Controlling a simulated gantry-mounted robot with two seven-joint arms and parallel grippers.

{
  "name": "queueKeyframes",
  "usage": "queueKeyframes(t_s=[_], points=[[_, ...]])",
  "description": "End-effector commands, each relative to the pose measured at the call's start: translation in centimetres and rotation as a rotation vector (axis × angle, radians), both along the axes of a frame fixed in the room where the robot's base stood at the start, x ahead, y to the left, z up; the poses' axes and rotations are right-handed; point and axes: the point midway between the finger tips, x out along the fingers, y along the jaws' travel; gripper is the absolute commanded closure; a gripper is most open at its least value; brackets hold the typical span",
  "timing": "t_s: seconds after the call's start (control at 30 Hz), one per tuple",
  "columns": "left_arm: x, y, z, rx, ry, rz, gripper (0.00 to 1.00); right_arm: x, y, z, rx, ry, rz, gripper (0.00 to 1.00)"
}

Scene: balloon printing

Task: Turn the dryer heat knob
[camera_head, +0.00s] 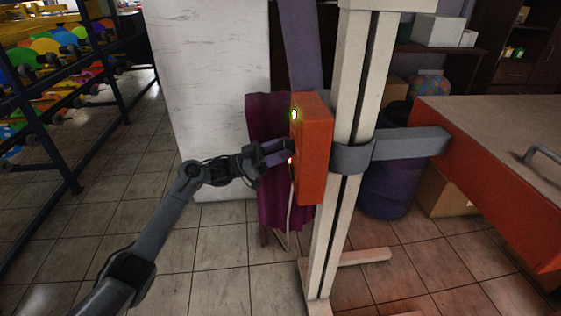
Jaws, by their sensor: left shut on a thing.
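The dryer's orange control box (315,150) is mounted on the pale upright post (347,80) in the middle of the view. My left gripper (287,147) reaches in from the left at that face, below the light. It is shut on what appears to be the heat knob, which is mostly hidden by the fingers. My right gripper is not in view.
A purple cloth (267,190) hangs just behind my left gripper. An orange table (490,170) stands at the right. The tiled floor between is clear.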

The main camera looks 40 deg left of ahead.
Motion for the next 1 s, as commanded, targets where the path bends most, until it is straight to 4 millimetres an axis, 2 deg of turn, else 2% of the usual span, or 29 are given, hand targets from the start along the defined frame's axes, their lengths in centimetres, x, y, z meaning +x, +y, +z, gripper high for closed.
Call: queueKeyframes(t_s=[0.03,0.3,1.0], points=[[0.0,0.1,-0.5,0.028,-0.025,0.002,0.87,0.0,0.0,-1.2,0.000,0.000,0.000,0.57],[0.1,0.2,-0.2,0.133,-0.128,0.001,0.87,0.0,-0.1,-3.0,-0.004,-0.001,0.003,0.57],[0.1,0.1,0.1,0.180,-0.176,0.001,0.87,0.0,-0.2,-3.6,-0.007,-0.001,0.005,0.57]])
